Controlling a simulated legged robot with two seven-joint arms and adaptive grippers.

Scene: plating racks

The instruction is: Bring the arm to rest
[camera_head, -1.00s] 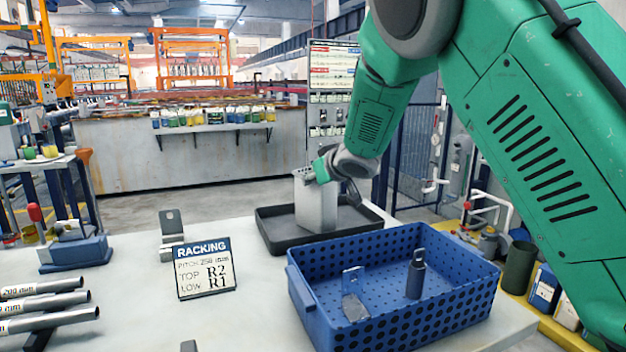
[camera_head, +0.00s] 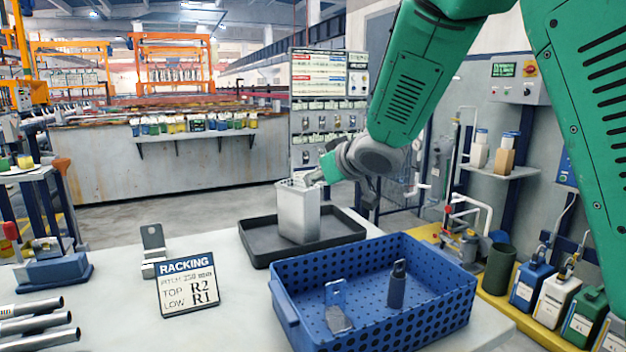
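My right arm, green with a grey wrist, reaches in from the upper right. The container stands upright in a black tray (camera_head: 259,246). My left arm and gripper are out of view.
A blue perforated crate (camera_head: 432,301) at front right holds a metal bracket (camera_head: 338,318) and a dark cylindrical hanger (camera_head: 397,288). A racking sign (camera_head: 189,287), metal tubes (camera_head: 35,325) and a blue-based fixture (camera_head: 50,271) are on the left. The front-middle table is bare.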

